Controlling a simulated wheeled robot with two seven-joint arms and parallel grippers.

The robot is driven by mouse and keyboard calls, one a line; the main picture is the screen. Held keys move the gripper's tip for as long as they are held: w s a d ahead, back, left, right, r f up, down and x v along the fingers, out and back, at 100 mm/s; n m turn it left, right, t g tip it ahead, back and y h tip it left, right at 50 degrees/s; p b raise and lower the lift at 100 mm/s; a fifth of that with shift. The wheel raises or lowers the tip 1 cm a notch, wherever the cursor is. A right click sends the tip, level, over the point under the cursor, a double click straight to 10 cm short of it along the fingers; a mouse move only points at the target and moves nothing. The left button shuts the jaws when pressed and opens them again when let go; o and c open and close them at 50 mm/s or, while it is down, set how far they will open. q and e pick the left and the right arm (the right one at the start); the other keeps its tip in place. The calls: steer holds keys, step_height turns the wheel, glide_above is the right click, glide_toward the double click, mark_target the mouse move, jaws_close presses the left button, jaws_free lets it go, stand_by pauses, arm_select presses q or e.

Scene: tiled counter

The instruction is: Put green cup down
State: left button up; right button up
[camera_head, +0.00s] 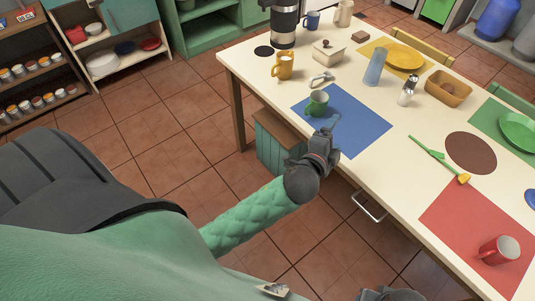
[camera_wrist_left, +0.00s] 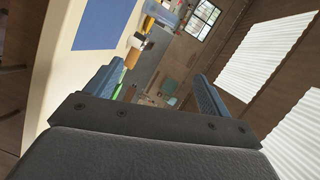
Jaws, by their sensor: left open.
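The green cup (camera_head: 318,103) stands upright on the blue placemat (camera_head: 352,121), near its left side. My left gripper (camera_head: 331,126) is just in front of the cup, at the near edge of the placemat, with its fingers pointing toward the cup's side. Its two fingers (camera_wrist_left: 155,90) are spread apart in the left wrist view. Something green (camera_wrist_left: 121,91) shows beside the left finger there; I cannot tell if it is the cup. I cannot tell whether a finger touches the cup. My right gripper's fingers do not show.
A yellow mug (camera_head: 283,66) and a small silver item (camera_head: 320,78) stand behind the cup. A blue-grey tumbler (camera_head: 375,67) is at the back right. A yellow flower (camera_head: 440,160) lies right of the placemat. The placemat's right part is clear.

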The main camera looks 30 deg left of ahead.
arm_select(q)
steer(key=s+a+f+n+g+y, duration=0.1)
steer(key=s+a+f+n+g, duration=0.3)
steer(key=s+f+n+g, duration=0.55)
steer(key=s+f+n+g+h, duration=0.1)
steer(key=s+f+n+g, duration=0.1)
steer(key=s+f, duration=0.3)
steer(key=s+f+n+g, duration=0.1)
steer(key=s+f+g, duration=0.2)
steer(key=s, duration=1.1)
step_height(320, 180, down, 2)
steer(key=shift+d+f+n+h, duration=0.15)
steer(key=shift+d+n+h, duration=0.15)
steer(key=shift+n+h, duration=0.1)
